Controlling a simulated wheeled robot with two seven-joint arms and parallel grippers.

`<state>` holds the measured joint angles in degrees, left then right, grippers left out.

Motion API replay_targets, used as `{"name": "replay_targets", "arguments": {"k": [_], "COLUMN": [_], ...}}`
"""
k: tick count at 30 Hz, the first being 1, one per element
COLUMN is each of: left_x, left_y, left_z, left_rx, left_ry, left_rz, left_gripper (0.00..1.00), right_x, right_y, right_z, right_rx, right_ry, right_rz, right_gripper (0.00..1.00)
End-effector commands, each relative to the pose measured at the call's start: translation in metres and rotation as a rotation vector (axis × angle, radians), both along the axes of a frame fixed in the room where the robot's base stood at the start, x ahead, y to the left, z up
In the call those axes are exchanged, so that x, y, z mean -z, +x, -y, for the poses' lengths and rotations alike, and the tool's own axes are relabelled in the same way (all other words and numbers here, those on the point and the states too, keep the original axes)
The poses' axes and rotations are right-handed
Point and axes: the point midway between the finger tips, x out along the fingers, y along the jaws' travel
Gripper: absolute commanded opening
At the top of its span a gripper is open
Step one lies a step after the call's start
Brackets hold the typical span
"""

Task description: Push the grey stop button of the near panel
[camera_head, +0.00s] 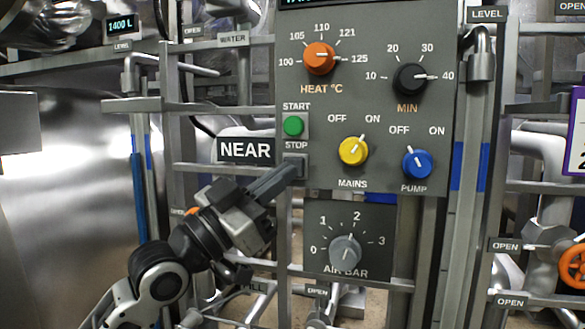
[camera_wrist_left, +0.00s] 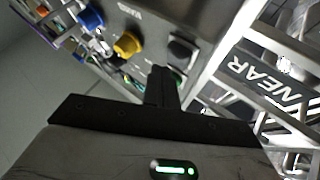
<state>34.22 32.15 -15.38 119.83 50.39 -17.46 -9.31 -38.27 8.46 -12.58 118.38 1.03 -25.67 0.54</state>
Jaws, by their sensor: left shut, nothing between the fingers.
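The near panel (camera_head: 345,105) is a grey plate with knobs and a green start button (camera_head: 293,126). The STOP label sits below that button. The stop button's place under the label is mostly hidden by my fingertips in the head view. My right gripper is not in view.
The yellow mains knob (camera_head: 353,151) and blue pump knob (camera_head: 417,164) are to the right of the tips. The NEAR sign (camera_head: 246,149) is just left. The air knob panel (camera_head: 349,238) hangs below. Grey rails and pipes surround the arm.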

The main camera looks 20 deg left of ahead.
Motion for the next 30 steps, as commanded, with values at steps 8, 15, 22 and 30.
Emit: {"name": "replay_targets", "arguments": {"k": [8, 15, 22, 30], "left_x": [0.0000, 0.0000, 0.0000, 0.0000], "left_y": [0.0000, 0.0059, 0.0087, 0.0092], "left_z": [0.0000, 0.0000, 0.0003, 0.0003], "left_rx": [0.000, -0.001, 0.000, 0.000], "left_ry": [0.000, 0.001, 0.000, 0.000], "left_rz": [0.000, 0.000, 0.000, 0.000], "left_gripper": [0.00, 0.00, 0.00, 0.00], "right_x": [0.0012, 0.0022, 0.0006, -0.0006], "right_y": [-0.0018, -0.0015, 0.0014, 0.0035], "right_z": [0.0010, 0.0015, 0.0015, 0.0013], "right_rx": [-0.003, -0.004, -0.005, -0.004], "right_ry": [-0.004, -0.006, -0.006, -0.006], "right_rz": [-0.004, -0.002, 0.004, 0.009], "right_gripper": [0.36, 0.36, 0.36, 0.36]}}
